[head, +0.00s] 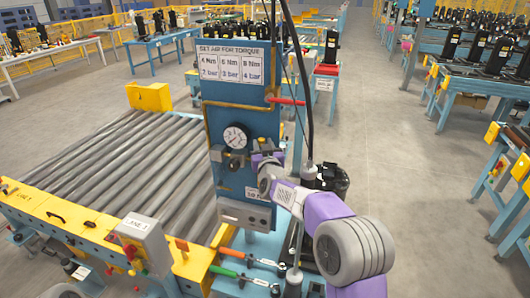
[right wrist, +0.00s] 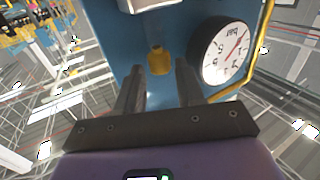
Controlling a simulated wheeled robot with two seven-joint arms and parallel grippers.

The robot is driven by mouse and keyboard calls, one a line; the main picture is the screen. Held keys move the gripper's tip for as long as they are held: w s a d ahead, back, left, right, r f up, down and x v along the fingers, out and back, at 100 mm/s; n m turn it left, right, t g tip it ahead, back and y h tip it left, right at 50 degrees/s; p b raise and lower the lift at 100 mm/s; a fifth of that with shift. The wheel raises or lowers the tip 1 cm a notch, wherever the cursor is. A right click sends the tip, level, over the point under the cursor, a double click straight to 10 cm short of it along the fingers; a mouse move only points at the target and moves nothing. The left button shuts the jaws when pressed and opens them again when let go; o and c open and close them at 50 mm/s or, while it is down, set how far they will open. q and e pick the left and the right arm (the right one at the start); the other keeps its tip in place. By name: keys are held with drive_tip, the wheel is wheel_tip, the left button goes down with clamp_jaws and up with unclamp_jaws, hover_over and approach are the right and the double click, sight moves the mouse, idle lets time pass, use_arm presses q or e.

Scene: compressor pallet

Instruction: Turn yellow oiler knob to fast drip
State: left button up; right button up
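The yellow oiler knob (right wrist: 159,60) shows in the right wrist view on the blue panel (right wrist: 128,82). My right gripper (right wrist: 160,72) is open, its two dark fingers apart, with the knob in the gap near the fingertips. Clear space shows on both sides of the knob, and I see no contact. In the head view my right gripper (head: 262,159) is at the blue panel (head: 240,105), right of the round pressure gauge (head: 235,137). It hides the knob there. The gauge also shows in the right wrist view (right wrist: 226,52). My left gripper is not in view.
A red handle (head: 288,101) sticks out from the panel's right side above my right gripper. A hanging dark hose (head: 284,30) passes nearby. A roller conveyor (head: 130,165) lies left of the panel. Tools with green and orange handles (head: 230,272) lie below.

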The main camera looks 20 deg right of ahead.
drive_tip(key=s, duration=0.6)
drive_tip(key=shift+s+a, duration=0.3)
drive_tip(key=shift+a, duration=0.1)
